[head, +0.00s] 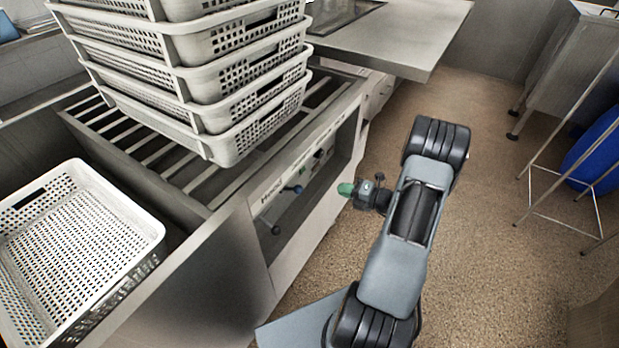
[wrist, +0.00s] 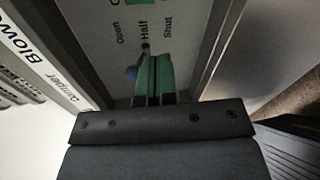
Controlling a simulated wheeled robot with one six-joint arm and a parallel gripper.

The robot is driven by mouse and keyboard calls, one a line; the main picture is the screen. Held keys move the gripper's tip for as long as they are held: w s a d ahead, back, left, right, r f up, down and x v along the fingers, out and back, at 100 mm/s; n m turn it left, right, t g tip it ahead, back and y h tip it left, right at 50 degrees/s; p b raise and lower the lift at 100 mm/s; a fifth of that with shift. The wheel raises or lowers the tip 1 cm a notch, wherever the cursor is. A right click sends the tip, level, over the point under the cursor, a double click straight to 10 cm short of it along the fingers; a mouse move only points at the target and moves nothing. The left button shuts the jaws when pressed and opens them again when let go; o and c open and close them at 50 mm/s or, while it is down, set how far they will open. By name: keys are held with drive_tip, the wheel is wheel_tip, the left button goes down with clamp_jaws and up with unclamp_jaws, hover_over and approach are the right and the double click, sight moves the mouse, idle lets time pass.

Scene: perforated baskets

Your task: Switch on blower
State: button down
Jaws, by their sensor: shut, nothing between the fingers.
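In the head view, a pale control panel (head: 297,180) sits on the side of the machine under the stacked baskets. My gripper (head: 345,189) has green fingers and is shut and empty, to the right of the panel. Part of a Blower label (wrist: 28,47) and a Damper label (wrist: 62,91) show at left.
A tall stack of perforated baskets (head: 235,140) stands on the slatted machine top. A single basket (head: 75,250) sits at the left. A grey table (head: 400,35) juts out behind the machine. The brown floor at right is open up to a metal rack.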

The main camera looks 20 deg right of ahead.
sight(303, 171)
drive_tip(key=m, duration=0.1)
drive_tip(key=m+t, duration=0.1)
drive_tip(key=shift+w+d+r+m, duration=0.3)
drive_tip(key=shift+w+d+r, duration=0.05)
drive_tip(key=shift+d+r, duration=0.05)
drive_tip(key=b+x, duration=0.1)
drive_tip(key=x, duration=0.6)
drive_tip(key=b+x, duration=0.2)
drive_tip(key=x, duration=0.5)
drive_tip(key=shift+f, duration=0.2)
